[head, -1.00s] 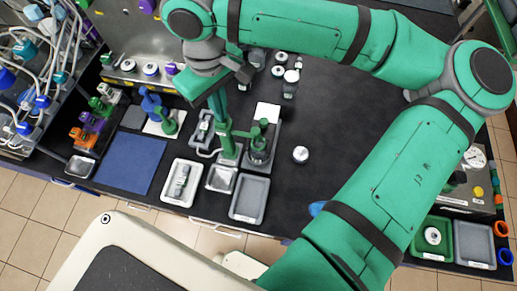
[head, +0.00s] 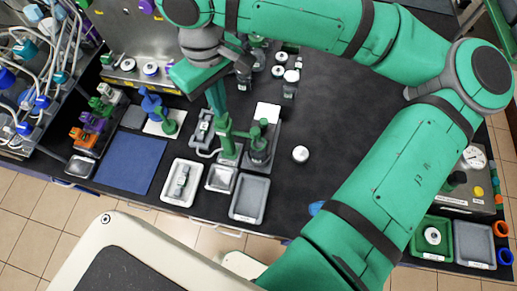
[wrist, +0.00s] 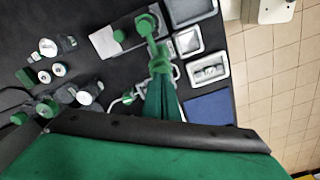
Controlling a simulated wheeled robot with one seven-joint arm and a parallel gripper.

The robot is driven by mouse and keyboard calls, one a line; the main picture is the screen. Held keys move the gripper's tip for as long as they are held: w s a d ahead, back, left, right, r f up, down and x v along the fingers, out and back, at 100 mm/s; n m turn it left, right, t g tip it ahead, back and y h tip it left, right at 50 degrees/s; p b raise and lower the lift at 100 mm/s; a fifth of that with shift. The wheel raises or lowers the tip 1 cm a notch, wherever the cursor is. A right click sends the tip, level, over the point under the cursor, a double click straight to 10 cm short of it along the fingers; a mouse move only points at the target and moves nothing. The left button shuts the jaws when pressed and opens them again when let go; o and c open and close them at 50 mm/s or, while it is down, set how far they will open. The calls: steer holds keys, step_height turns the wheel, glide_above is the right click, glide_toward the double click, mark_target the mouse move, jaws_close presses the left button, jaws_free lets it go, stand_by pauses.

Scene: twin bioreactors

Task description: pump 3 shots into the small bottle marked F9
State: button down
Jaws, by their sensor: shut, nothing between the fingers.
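My gripper (head: 221,118) is shut and empty, pointing down at the green upright (head: 226,142). In the wrist view my gripper (wrist: 162,74) overlaps that green fixture; I cannot tell whether they touch. A green arm reaches from the upright to a dark vessel (head: 259,152) with a green top, standing in a grey holder. A small square tray (head: 220,178) sits just in front of the upright. A small bottle (head: 181,182) lies in a white tray to the left. Several small white-capped bottles (head: 289,89) stand behind. The marking F9 is not legible on any of them.
A blue mat (head: 131,163) and an empty grey tray (head: 249,198) lie near the front edge. A white-capped jar (head: 300,154) stands alone on the right. The dark bench beyond it is clear up to my arm. Tube-covered equipment (head: 40,70) stands at far left.

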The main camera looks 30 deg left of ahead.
steer(key=shift+f, duration=1.5)
steer(key=shift+r, duration=1.6)
steer(key=shift+r, duration=0.15)
step_height(320, 180, up, 6)
steer(key=shift+f, duration=0.15)
